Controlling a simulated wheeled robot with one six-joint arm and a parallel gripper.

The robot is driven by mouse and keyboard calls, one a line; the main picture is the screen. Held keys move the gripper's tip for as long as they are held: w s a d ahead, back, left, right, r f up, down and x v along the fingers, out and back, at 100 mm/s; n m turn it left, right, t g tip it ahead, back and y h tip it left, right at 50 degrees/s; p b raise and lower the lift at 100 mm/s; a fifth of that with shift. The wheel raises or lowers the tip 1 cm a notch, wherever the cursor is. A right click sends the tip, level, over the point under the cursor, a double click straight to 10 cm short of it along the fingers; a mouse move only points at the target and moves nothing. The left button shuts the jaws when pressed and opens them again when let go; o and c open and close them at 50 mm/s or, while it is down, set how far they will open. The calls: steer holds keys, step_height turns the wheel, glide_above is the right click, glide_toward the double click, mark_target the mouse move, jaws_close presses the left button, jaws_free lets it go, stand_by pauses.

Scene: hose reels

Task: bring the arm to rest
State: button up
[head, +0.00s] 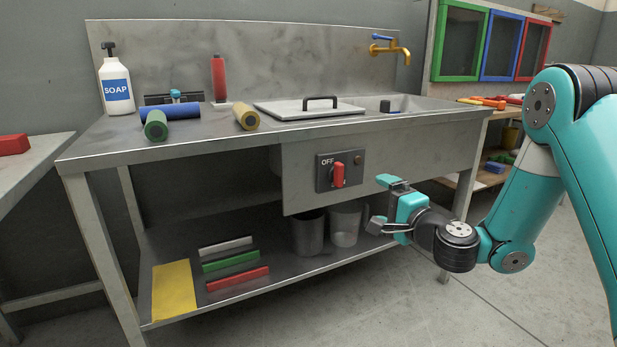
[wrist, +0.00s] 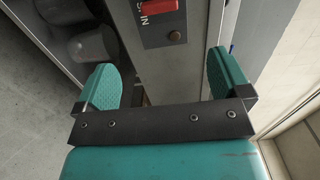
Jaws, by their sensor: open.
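My gripper (head: 384,203) is at the end of my teal arm, in front of the steel sink bench (head: 200,148), at the right in the head view. Its two teal fingers are apart with nothing between them. In the wrist view my gripper (wrist: 165,85) also shows spread fingers, with the bench's front panel beyond. The switch box (head: 340,170) with a red knob and the word OFF is on that panel, left of and above my gripper. In the wrist view the switch box (wrist: 165,22) is beyond the fingertips at the top.
A sink cover (head: 290,109) lies near the brass tap (head: 390,48). Grey buckets (head: 345,225) stand on the lower shelf. The floor (head: 440,310) at front right is clear.

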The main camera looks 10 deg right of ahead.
steer(key=s+a+r+n+g+y, duration=0.3)
steer(key=s+a+n+g, duration=0.25)
steer(key=a+n, duration=0.2)
steer(key=s+a+r+n+g+y, duration=0.2)
steer(key=s+a+n+g+y, duration=0.15)
steer(key=s+a+n, duration=0.35)
steer(key=s+d+n+g+h, duration=0.2)
steer(key=s+n+g+h, duration=0.15)
steer(key=s, duration=0.75)
steer(key=s+d+n+g+h, duration=0.3)
steer(key=s+g+h, duration=0.2)
steer(key=s, duration=0.6)
step_height(320, 180, up, 32)
steer(key=p, duration=3.3)
steer(key=shift+w+a+r, duration=0.25)
steer(key=shift+a, duration=0.05)
steer(key=shift+t, duration=0.25)
